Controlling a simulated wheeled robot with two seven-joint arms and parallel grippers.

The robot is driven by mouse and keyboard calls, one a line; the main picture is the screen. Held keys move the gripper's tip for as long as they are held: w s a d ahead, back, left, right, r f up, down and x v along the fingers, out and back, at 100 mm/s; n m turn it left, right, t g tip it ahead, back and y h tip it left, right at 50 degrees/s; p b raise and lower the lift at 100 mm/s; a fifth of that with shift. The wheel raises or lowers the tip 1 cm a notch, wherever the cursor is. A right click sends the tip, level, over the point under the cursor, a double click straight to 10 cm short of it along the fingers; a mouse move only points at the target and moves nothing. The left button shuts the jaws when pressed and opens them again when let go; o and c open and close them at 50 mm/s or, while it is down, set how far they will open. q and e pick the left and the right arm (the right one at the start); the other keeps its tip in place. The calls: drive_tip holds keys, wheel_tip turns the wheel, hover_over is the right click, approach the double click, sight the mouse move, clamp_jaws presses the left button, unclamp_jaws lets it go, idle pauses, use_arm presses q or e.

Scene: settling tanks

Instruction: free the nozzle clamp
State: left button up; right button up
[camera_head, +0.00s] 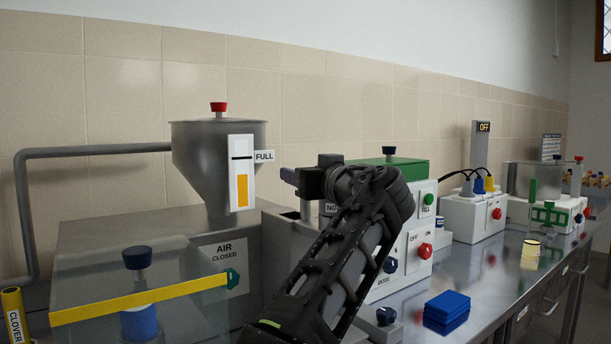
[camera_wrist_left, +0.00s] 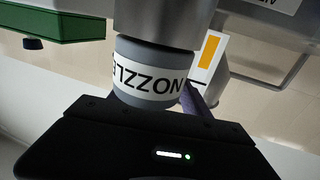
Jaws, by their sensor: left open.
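A grey nozzle collar with a white NOZZLE label (camera_wrist_left: 150,72) fills the middle of the left wrist view, where it appears upside down. In the head view only the start of its label (camera_head: 332,209) shows behind my arm. My left gripper (camera_head: 312,182) is open at the nozzle, close to this lever. Its fingers are mostly hidden, so contact cannot be told. My right gripper is not in view.
A steel hopper (camera_head: 216,160) marked FULL stands left of my arm. A clear guard with a yellow bar (camera_head: 140,299) stands at front left. A green-topped control box (camera_head: 405,174) is close behind my arm. Blue pads (camera_head: 447,306) lie on the steel bench.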

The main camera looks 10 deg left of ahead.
use_arm(q)
drive_tip(key=b+v, duration=0.2)
drive_tip(key=v, duration=0.5)
drive_tip(key=shift+d, duration=0.1)
drive_tip(key=shift+s+d+b, duration=0.15)
drive_tip(key=shift+s+b, duration=0.1)
drive_tip(key=shift+b, duration=0.05)
